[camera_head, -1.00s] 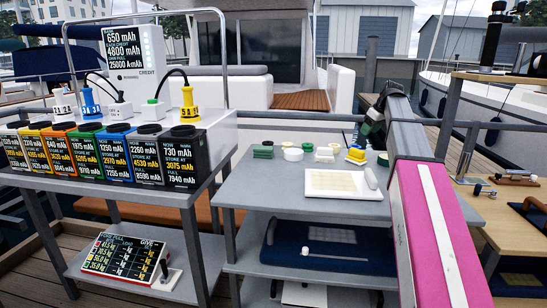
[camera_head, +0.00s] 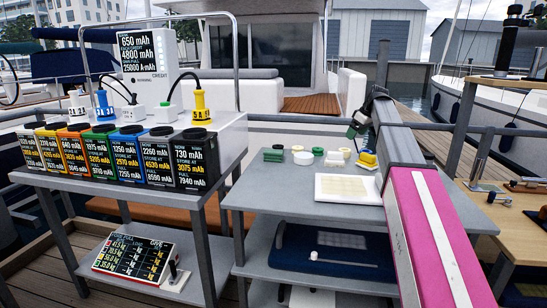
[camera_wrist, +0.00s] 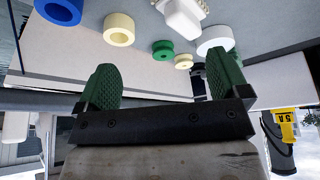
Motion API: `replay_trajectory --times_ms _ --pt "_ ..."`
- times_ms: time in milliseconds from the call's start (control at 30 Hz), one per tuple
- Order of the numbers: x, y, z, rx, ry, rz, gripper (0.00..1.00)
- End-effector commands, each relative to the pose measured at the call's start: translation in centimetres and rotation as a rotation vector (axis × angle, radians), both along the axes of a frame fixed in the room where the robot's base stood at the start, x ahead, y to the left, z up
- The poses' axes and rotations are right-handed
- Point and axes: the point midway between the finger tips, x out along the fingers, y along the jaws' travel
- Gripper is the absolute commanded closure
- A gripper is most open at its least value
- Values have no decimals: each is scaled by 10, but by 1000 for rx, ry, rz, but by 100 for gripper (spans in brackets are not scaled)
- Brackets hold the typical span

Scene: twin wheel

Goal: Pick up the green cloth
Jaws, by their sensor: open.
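No clear cloth shape shows. My gripper (camera_head: 357,128) hangs over the table's back right, above a yellow item (camera_head: 367,158). In the wrist view my gripper (camera_wrist: 160,85) has its green pads wide apart with nothing between them.
A white tray (camera_head: 348,188) sits mid-table, beside a white ring (camera_head: 303,158). Labelled battery boxes (camera_head: 195,160) and a yellow plug (camera_head: 199,105) stand on the left bench. A wooden bench (camera_head: 520,200) is at right. Table space left of the tray is clear.

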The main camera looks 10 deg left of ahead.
Motion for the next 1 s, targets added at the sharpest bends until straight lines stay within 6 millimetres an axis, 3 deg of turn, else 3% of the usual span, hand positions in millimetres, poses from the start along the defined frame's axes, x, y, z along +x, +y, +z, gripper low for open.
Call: replay_trajectory --times_ms 33,300,400,500,600,700,867,1000 --pt "10 31 -1 -2 2 56 6" --pt "22 178 -15 -11 8 344 6" --pt "21 228 -20 -13 7 439 6" --pt "18 265 -24 -14 8 511 6" --pt "14 290 -27 -16 8 559 6" --pt "12 301 -29 -16 8 581 6" --pt "11 308 -38 -15 8 588 6" --pt "10 314 -57 -16 10 587 6"
